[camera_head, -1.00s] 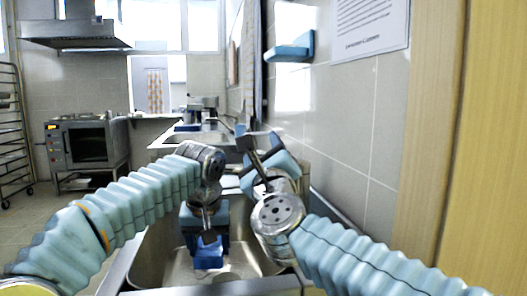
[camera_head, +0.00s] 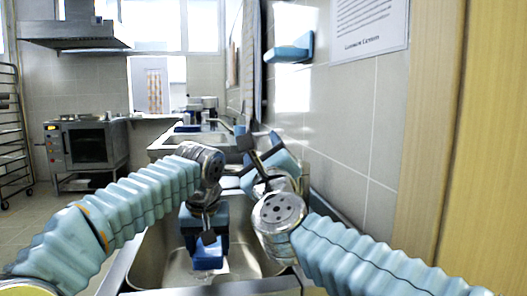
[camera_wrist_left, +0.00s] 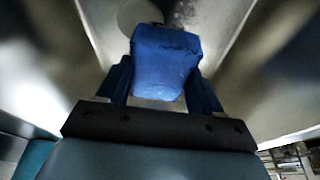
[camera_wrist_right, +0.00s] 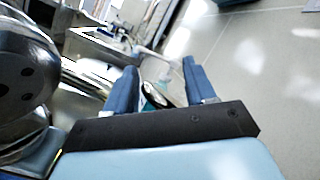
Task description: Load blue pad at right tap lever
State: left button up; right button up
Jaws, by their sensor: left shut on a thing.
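The blue pad (camera_head: 208,258) is held over the sink basin by my left gripper (camera_wrist_left: 165,85). In the left wrist view the pad (camera_wrist_left: 165,62) sits between the two blue fingers, which are shut on it. My right gripper (camera_wrist_right: 157,88) is raised at the wall side of the sink, its fingers apart. A small dark and pale thing (camera_wrist_right: 152,95) shows past the gap between them; I cannot tell what it is. I cannot make out the right tap lever for sure, as my right arm hides that part of the sink.
The steel sink (camera_head: 150,262) lies below both grippers. The tiled wall (camera_head: 345,130) is close on the right, with a blue wall shelf (camera_head: 290,50). A second sink (camera_head: 185,140) is further back. An oven (camera_head: 88,145) stands at the far left, with open floor before it.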

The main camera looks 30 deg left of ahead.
jog(key=v, duration=1.2)
jog(key=shift+c, duration=1.1)
jog(key=shift+w+r+n, duration=0.1)
jog(key=shift+n, duration=0.2)
jog(key=shift+c, duration=0.2)
jog(key=w+d+r+n+g+y, duration=0.2)
jog(key=d+r+n+g+y, duration=0.1)
jog(key=n+g, duration=0.5)
jog(key=x, duration=1)
jog(key=shift+w+a+f, duration=0.15)
jog(key=shift+a+f, duration=0.1)
jog(key=shift+a, duration=0.15)
